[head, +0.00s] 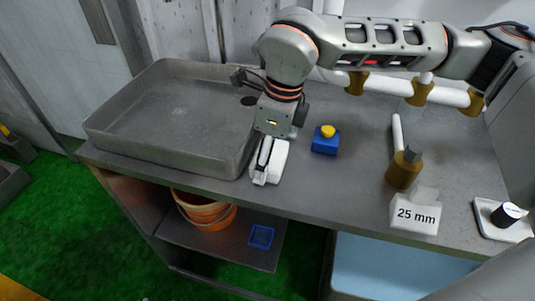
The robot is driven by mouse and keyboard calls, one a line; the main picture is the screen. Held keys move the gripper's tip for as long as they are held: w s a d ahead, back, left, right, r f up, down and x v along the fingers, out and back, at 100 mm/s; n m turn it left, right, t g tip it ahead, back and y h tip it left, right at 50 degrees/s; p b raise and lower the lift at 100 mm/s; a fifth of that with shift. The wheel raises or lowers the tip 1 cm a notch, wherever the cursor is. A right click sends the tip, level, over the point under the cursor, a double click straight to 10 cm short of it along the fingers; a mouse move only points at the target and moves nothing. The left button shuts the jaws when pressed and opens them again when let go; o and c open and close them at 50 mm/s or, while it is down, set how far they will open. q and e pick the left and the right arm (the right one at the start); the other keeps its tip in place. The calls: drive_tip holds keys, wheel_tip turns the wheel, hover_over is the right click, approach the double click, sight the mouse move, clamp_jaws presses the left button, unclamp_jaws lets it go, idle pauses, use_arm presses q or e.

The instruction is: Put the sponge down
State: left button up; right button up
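My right gripper (264,163) reaches down from the arm that comes in from the right. It is at the right edge of the grey tray, just over the worktop near its front edge. A white block, which looks like the sponge (279,159), sits between its fingers, and one dark finger with a pale tip lies along its near side. The fingers appear shut on it. Its lower end is at or close to the worktop (310,186); I cannot tell if it touches. My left gripper is not in view.
The grey tray (106,143) stands at the left. A blue box with a yellow button (325,146) is right of the gripper. Farther right are a brass-coloured fitting (403,170), a "25 mm" block (415,214) and a black knob (507,213). An orange bucket (208,215) is below.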

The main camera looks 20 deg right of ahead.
sight(276, 155)
drive_tip(key=o, duration=1.5)
drive_tip(key=shift+f, duration=0.1)
drive_tip(key=shift+c, duration=0.2)
wheel_tip(276, 155, up, 12)
drive_tip(key=s+d+p, duration=0.1)
drive_tip(key=shift+d, duration=0.25)
drive_tip(key=shift+s, duration=0.15)
